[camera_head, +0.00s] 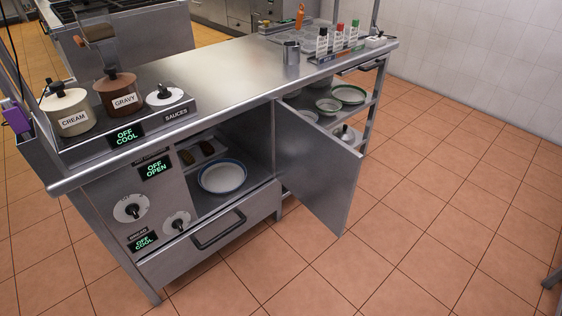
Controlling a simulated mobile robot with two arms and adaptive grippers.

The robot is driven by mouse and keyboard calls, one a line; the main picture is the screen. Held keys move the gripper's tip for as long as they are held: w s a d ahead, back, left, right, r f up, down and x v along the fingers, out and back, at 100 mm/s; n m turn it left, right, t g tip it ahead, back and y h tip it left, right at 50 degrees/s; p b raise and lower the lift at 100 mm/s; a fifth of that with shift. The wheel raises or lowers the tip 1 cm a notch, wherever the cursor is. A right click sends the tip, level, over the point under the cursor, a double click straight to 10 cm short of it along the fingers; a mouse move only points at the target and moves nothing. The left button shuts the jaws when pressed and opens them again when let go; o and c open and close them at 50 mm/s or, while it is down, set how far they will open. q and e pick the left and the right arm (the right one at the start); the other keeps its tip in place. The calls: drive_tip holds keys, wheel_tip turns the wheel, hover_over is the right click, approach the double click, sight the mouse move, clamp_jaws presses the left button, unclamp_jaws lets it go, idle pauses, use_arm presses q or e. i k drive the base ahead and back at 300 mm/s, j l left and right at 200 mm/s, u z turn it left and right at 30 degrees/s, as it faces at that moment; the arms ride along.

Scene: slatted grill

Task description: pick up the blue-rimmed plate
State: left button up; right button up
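The blue-rimmed plate (222,177) is white and round. It lies inside the open cabinet compartment (257,150) under the steel counter, near the front of the compartment's floor. Nothing visible lies on it, and its whole face shows. Behind it and to the left are small brown items (188,157) on a tray or rack. Neither of my grippers is in view.
The cabinet door (318,160) stands swung open to the right of the compartment. A drawer handle (218,230) juts out below. Pots labelled CREAM (68,110) and GRAVY (120,92) stand on top. Green-rimmed dishes (348,94) sit on right shelves. The tiled floor in front is clear.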

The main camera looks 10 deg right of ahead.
sight(222, 176)
drive_tip(key=i+l+u, duration=0.15)
drive_tip(key=l+u, duration=0.3)
drive_tip(key=i+l+u, duration=0.1)
drive_tip(key=l+u, duration=0.75)
drive_tip(key=l, duration=0.85)
drive_tip(key=k+l+u, duration=0.1)
drive_tip(key=l, duration=0.6)
drive_tip(key=k+l, duration=0.1)
drive_tip(key=l, duration=0.6)
drive_tip(key=k+l+u, duration=0.1)
drive_tip(key=l, duration=0.65)
